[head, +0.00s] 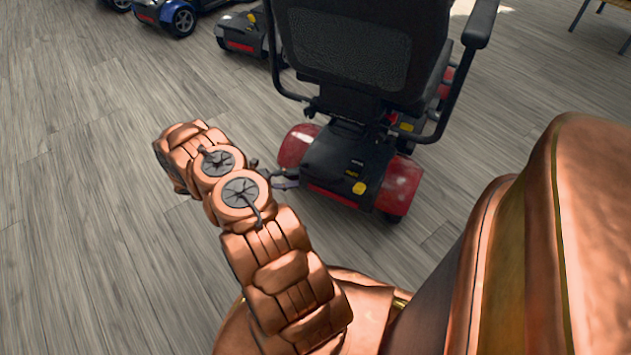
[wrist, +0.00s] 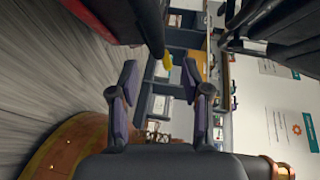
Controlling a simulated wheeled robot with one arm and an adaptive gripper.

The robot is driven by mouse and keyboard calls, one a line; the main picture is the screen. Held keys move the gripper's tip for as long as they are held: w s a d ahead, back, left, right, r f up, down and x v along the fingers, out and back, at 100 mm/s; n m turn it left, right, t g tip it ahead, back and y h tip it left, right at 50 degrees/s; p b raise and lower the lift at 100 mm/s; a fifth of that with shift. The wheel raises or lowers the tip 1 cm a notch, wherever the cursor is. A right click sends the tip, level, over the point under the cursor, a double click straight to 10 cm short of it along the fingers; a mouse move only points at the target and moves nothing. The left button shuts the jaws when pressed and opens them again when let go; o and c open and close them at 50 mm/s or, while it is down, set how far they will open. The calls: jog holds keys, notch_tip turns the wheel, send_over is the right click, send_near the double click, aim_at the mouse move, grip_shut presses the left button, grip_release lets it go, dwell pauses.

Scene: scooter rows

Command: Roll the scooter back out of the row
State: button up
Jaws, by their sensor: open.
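The scooter (head: 345,165) stands in front of me with its back towards me. It has a black seat (head: 365,45) with armrests, red rear fenders and a yellow lever (head: 359,188) low at the rear. My gripper (head: 290,180) is at the left of the scooter's rear, partly hidden behind my own wrist. In the wrist view my gripper (wrist: 162,82) is open, with nothing between its fingers. A small yellow part (wrist: 167,62) shows just beyond the fingertips, by a dark bar. I cannot tell whether the fingers touch the scooter.
A blue scooter (head: 165,15) and a red-and-black scooter (head: 243,35) stand at the upper left. The wooden floor (head: 70,200) on the left is clear. Wooden furniture legs (head: 580,14) show at the upper right. The sideways wrist view shows shelves (wrist: 185,38) and a wall with posters.

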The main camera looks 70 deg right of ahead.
aim_at(311, 177)
jog(key=shift+s+d+f, duration=0.3)
jog(key=shift+s+f, duration=0.05)
jog(key=shift+s, duration=0.05)
jog(key=shift+b+x, duration=1.25)
jog(key=shift+x, duration=2.25)
jog(key=shift+r, duration=0.1)
jog(key=shift+c, duration=0.3)
grip_shut()
jog(key=shift+a, duration=0.1)
